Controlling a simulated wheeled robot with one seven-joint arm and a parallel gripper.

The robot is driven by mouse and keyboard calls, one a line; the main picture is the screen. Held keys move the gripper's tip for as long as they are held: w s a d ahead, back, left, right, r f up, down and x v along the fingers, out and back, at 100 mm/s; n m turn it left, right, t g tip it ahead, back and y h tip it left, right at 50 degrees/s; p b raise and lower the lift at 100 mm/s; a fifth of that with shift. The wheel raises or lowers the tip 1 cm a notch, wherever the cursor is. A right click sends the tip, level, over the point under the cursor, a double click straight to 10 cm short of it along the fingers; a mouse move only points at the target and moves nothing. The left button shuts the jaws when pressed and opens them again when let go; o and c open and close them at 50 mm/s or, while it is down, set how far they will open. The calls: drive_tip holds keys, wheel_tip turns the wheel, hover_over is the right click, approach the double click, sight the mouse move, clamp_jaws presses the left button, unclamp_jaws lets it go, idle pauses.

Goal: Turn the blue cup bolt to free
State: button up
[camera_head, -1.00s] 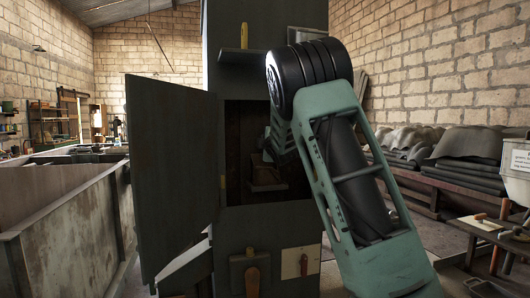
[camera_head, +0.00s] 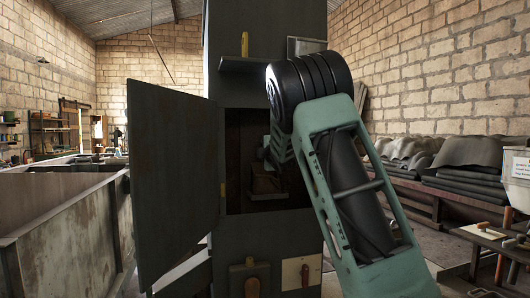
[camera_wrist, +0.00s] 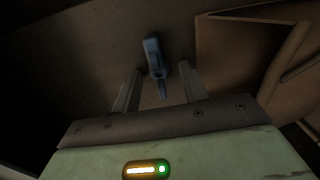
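The blue cup bolt (camera_wrist: 153,58) shows dimly in the wrist view, on a dark surface. It has a blocky blue head and a thin lower part pointing down between my fingers. My gripper (camera_wrist: 157,80) is open, with one finger on each side of the bolt and gaps between. I cannot tell how far it is in depth from the bolt. In the head view my arm reaches into the dark opening of a grey-green cabinet (camera_head: 268,222). The bolt is not visible there, and my fingertips are hidden or too dark to make out.
The cabinet door (camera_head: 172,180) stands open on the left. A small shelf (camera_head: 262,65) with a yellow object (camera_head: 244,43) is above the opening. In the wrist view, a brown panel (camera_wrist: 245,45) stands close on the right.

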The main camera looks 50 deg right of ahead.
drive_tip(key=b+v, duration=0.2)
drive_tip(key=v, duration=1.5)
drive_tip(key=shift+s+b, duration=0.25)
drive_tip(key=shift+b, duration=0.05)
